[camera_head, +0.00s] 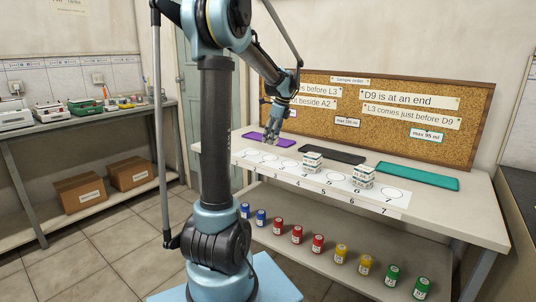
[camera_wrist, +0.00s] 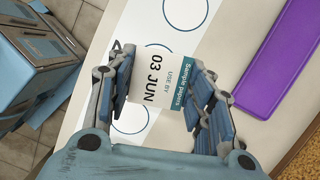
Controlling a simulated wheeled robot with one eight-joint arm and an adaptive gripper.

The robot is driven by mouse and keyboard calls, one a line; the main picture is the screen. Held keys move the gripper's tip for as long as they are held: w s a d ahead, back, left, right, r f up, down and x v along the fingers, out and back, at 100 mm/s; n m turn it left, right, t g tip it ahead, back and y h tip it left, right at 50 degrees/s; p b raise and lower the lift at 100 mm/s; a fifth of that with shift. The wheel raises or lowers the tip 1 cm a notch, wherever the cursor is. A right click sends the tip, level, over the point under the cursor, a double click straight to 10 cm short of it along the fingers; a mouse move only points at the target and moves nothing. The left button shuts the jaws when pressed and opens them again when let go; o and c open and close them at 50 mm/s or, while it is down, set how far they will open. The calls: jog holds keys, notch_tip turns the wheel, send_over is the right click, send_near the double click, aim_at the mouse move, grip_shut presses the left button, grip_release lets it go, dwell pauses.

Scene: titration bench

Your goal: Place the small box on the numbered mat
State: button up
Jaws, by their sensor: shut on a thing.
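My gripper (camera_wrist: 158,92) is shut on a small white box (camera_wrist: 152,76) with a teal band, printed "Sample papers", "USE BY" and "03 JUN". In the wrist view the box covers part of the white mat (camera_wrist: 146,17) with blue circles. In the head view my gripper (camera_head: 274,136) is over the left part of the numbered mat (camera_head: 308,177); the held box is not clearly visible there. White boxes stand on the mat at place 4 (camera_head: 313,162) and place 6 (camera_head: 361,177). Circles 5 and 7 are bare. Whether the held box touches the mat cannot be told.
Behind the mat lie a purple tray (camera_head: 251,137), a black tray (camera_head: 332,154) and a teal tray (camera_head: 418,176). A cork board (camera_head: 475,105) with notes stands at the back. Several coloured jars (camera_head: 318,243) stand on the lower shelf.

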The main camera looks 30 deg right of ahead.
jog(key=shift+f, duration=3.4)
jog(key=shift+f, duration=0.15)
jog(key=o, duration=1.1)
jog(key=shift+c, duration=0.2)
jog(key=shift+s, duration=0.1)
jog(key=v, duration=1.2)
jog(key=a+n, duration=0.7)
jog(key=a, duration=1)
jog(key=s+a+f+n, duration=0.3)
jog(key=s+a+n, duration=0.1)
jog(key=a, duration=0.3)
jog(key=s+a+f+n+h, duration=0.1)
jog(key=s+a+f+n, duration=0.3)
jog(key=a, duration=0.3)
jog(key=s+a+f+n, duration=0.3)
jog(key=s+a+n, duration=0.15)
jog(key=a, duration=0.25)
jog(key=s+a+f+n+h, duration=0.1)
jog(key=s+a+f+n, duration=0.4)
jog(key=s+f+n, duration=0.3)
jog(key=shift+f+n, duration=0.55)
jog(key=shift+n, duration=0.1)
